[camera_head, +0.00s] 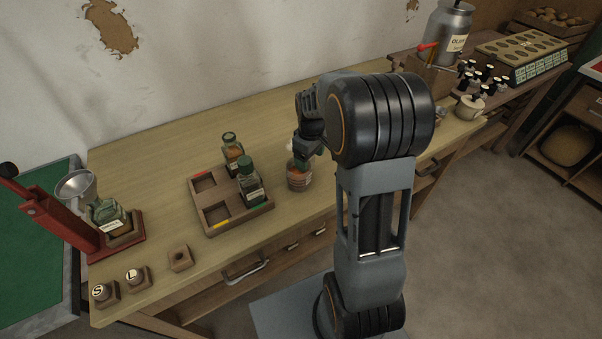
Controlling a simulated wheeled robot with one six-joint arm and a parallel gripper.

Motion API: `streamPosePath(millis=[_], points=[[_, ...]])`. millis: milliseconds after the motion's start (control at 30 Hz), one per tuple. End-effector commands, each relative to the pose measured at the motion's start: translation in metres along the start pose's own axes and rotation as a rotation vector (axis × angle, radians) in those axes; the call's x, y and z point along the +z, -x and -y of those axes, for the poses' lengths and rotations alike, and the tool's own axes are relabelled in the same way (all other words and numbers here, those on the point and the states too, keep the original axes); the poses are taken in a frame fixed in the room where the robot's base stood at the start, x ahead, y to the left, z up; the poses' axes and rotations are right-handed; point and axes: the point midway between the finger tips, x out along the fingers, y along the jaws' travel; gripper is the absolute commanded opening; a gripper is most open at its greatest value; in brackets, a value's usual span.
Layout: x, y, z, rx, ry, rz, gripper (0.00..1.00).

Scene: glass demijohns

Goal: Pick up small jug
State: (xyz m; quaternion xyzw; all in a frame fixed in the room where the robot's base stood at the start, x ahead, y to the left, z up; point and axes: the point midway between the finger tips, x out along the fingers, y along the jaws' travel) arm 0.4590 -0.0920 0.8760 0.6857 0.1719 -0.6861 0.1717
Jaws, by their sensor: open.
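My gripper (303,152) points down at the right of the wooden tray, close above a small brown ribbed container (299,180). It is open; my arm hides part of it, and I cannot tell if it touches the container. No vessel is clearly marked as the small jug. A small glass bottle with a dark green cap and pale label (251,184) stands in the tray's right part. Another small bottle with orange-brown contents (233,150) stands behind it.
The wooden tray (222,227) has empty compartments on its left. A red press stand (60,219) is at the bench's left end. The bench's back is clear.

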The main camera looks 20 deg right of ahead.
Motion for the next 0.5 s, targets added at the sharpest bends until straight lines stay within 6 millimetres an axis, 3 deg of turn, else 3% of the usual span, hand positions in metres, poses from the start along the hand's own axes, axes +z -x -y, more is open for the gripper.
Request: streamPosePath(millis=[200,500], points=[[0.001,-0.023,0.0,-0.001,0.0,0.002,0.75],[0.0,-0.025,0.0,0.001,0.0,-0.001,0.75]])
